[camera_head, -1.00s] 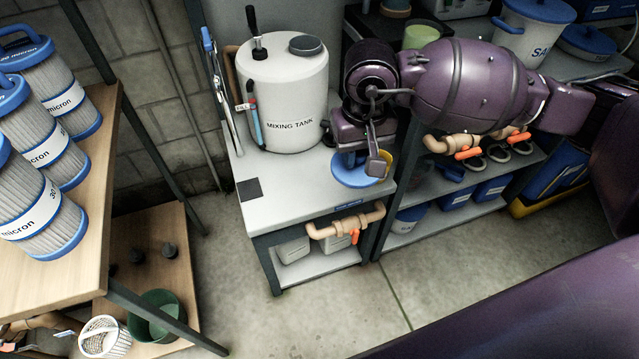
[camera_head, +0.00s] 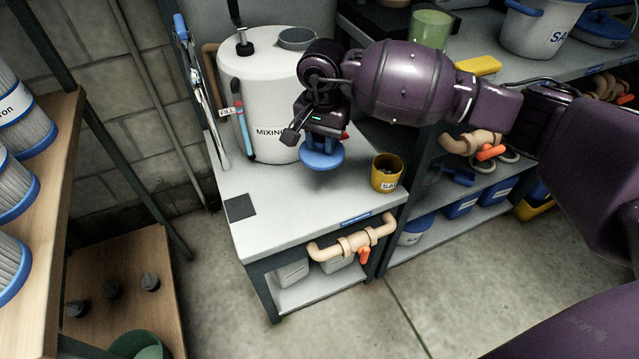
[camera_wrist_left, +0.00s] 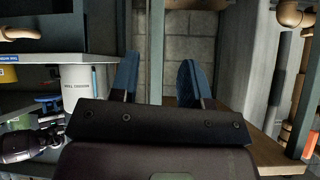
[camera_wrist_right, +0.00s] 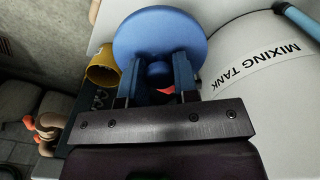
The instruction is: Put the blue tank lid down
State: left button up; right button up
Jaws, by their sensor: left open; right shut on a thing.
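The blue tank lid (camera_head: 322,158) is a round disc with a central knob, in front of the white mixing tank (camera_head: 272,85) and left of a yellow cup (camera_head: 386,175). My right gripper (camera_head: 318,135) is shut on its knob. The right wrist view shows the lid (camera_wrist_right: 150,35) between the two blue fingers (camera_wrist_right: 160,78). The lid appears above the grey bench top (camera_head: 300,215); any contact cannot be told. My left gripper (camera_wrist_left: 158,80) is open and empty, its fingers wide apart; it is outside the head view.
A dark square pad (camera_head: 240,207) lies at the bench's front left corner. The bench front between pad and cup is clear. Pipes with an orange valve (camera_head: 364,256) sit below the front edge. A wooden shelf with filters (camera_head: 22,120) stands at left.

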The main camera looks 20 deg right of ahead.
jog(key=b, duration=0.1)
send_over(321, 194)
notch_tip(321, 194, down, 7)
jog(key=shift+f+b, duration=0.3)
jog(key=shift+f, duration=0.25)
jog(key=shift+s+f, duration=0.1)
jog(key=shift+f, duration=0.4)
notch_tip(321, 194, down, 4)
jog(key=shift+f+b, duration=0.15)
jog(key=shift+b, duration=0.55)
jog(key=shift+f, duration=0.25)
pick_arm(q)
jog(key=shift+w+d+m+t, duration=0.15)
jog(key=shift+w+d+m, duration=0.1)
jog(key=shift+w, duration=0.2)
jog(key=shift+w+d+m+t, duration=0.15)
jog(key=shift+w+d+m, duration=0.1)
jog(key=shift+w, duration=0.2)
pick_arm(e)
jog(key=shift+r, duration=0.15)
pick_arm(q)
jog(key=shift+f, duration=0.2)
pick_arm(e)
jog(key=shift+f, duration=0.2)
jog(key=o, duration=0.9)
pick_arm(q)
jog(key=shift+s, duration=0.1)
